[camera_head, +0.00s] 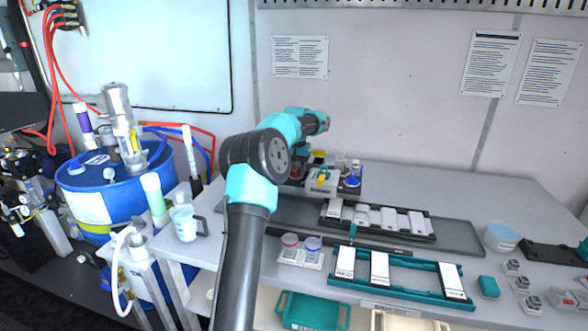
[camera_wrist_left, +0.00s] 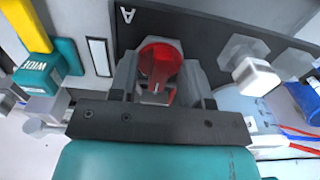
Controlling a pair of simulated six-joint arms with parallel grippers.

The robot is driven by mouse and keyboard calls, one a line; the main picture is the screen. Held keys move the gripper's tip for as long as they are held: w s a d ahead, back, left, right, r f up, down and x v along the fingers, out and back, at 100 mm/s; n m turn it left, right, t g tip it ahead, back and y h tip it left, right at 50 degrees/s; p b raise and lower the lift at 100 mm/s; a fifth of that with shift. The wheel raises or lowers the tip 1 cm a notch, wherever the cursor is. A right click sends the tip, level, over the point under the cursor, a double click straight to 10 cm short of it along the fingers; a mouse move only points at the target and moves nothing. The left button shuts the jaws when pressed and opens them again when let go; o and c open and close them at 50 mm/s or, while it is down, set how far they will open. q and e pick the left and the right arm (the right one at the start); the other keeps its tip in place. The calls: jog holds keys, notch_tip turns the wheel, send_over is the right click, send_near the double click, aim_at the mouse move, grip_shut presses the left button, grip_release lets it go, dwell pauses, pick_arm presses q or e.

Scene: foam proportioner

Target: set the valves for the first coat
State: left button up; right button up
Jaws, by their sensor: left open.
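In the left wrist view a red valve knob (camera_wrist_left: 160,62) stands in front of a dark panel (camera_wrist_left: 215,50) marked "A". My left gripper (camera_wrist_left: 158,82) is open, with one finger on each side of the red knob; I cannot tell whether they touch it. A yellow and teal piece (camera_wrist_left: 35,45) marked "WIDE" is at the left, and a white fitting (camera_wrist_left: 257,76) is at the right. In the head view the grey valve block (camera_head: 323,186) with a yellow and teal top stands on the bench beside a blue part (camera_head: 352,180). My left arm hides part of this area. My right gripper is not in view.
A rack of white plates (camera_head: 375,221) and a teal rack (camera_head: 400,280) lie on the bench in front. A blue drum (camera_head: 105,185) with hoses is at the left. The bench's back right is clear.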

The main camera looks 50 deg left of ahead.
pick_arm(q)
grip_shut()
dwell(0.3)
jog(key=shift+m, duration=0.5)
jog(key=m, duration=0.3)
jog(key=shift+a, duration=0.1)
jog(key=m, duration=0.5)
jog(key=shift+a, duration=0.1)
jog(key=m, duration=0.4)
jog(key=shift+a+m, duration=0.1)
jog(key=shift+m, duration=0.2)
jog(key=m, duration=0.4)
jog(key=shift+m, duration=0.3)
